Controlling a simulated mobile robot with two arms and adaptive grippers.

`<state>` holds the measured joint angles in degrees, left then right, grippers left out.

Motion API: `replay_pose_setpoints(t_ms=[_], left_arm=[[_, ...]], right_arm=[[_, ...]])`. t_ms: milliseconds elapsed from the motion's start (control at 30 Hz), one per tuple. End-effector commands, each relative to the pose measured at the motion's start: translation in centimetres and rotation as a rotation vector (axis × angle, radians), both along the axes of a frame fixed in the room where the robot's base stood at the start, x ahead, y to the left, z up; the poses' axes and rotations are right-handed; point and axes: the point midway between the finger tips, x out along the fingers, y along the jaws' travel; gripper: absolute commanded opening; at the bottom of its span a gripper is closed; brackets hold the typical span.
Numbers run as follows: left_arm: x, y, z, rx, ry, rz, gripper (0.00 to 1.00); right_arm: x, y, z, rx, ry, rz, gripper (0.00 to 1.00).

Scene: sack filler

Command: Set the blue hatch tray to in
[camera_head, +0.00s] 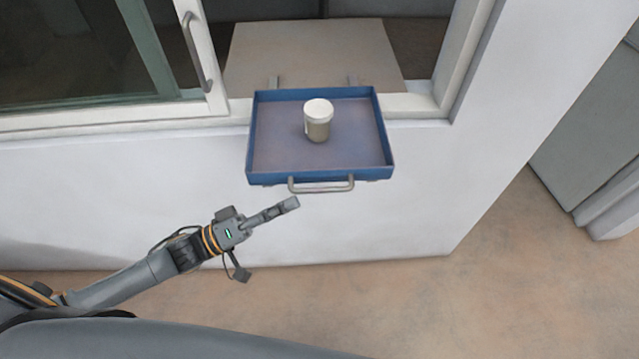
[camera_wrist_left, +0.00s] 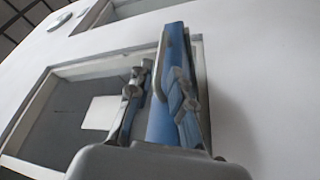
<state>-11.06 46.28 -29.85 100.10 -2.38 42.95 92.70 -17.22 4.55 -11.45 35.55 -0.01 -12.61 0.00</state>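The blue hatch tray (camera_head: 388,150) sticks out toward me from the window opening, over the white wall below it. It has a grey bar handle (camera_head: 322,188) on its front edge. A small jar (camera_head: 318,121) with a white lid stands upright on the tray. My left gripper (camera_head: 291,204) is just below the handle's left end, seemingly apart from it. In the left wrist view the two fingers of my left gripper (camera_wrist_left: 157,92) are spread, with the blue tray and its handle seen beyond and between them. My right gripper is in neither view.
A beige board or ledge (camera_head: 305,55) lies behind the tray inside the opening. A sliding window frame with a vertical handle (camera_head: 195,52) is on the left. White wall (camera_head: 420,210) and bare floor (camera_head: 520,270) are clear to the right.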

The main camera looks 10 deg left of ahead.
Motion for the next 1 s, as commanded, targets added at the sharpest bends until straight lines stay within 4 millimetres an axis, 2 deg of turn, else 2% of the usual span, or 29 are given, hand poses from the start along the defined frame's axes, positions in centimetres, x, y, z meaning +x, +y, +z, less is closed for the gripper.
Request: replay_pose_setpoints(t_ms=[33,300,500,800,900,1000], left_arm=[[0.8,-1.0,0.8,-0.004,-0.005,0.002,0.2],[3.4,-4.8,1.5,-0.002,0.0,0.002,0.2],[4.2,-5.9,1.6,0.001,0.0,0.002,0.2],[4.3,-6.1,1.5,0.002,0.001,0.002,0.2],[4.3,-6.0,1.5,0.002,0.001,0.002,0.0],[4.3,-6.0,1.5,0.002,0.001,0.003,0.0]], right_arm=[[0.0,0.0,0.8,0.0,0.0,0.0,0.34],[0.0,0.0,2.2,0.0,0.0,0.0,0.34],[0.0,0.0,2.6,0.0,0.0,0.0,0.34],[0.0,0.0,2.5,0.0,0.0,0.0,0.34],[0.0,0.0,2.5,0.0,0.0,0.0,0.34],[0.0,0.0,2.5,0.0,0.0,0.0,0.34]])
